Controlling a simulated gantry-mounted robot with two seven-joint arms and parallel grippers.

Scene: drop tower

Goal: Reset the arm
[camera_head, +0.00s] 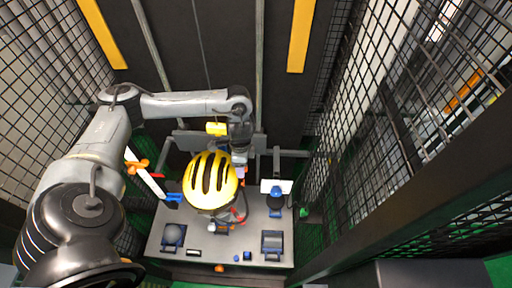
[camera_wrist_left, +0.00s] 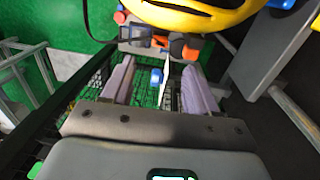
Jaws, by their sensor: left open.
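My left arm (camera_head: 187,104) comes in from the left and reaches over the grey table. My left gripper (camera_head: 240,172) is beside the upper right of the yellow helmet, with its fingertips partly hidden in the head view. In the left wrist view the two pale fingers of the gripper (camera_wrist_left: 158,82) stand wide apart, and I see nothing held between them. The yellow and black helmet (camera_head: 211,182) sits over the middle of the table; it also shows at the top of the left wrist view (camera_wrist_left: 190,14). My right gripper is in neither view.
The grey table (camera_head: 215,262) carries blue and grey fixtures, including a dark blue one (camera_head: 272,244) at the front right. An orange part (camera_head: 138,167) is left of the helmet. Black mesh walls (camera_head: 350,110) close in both sides.

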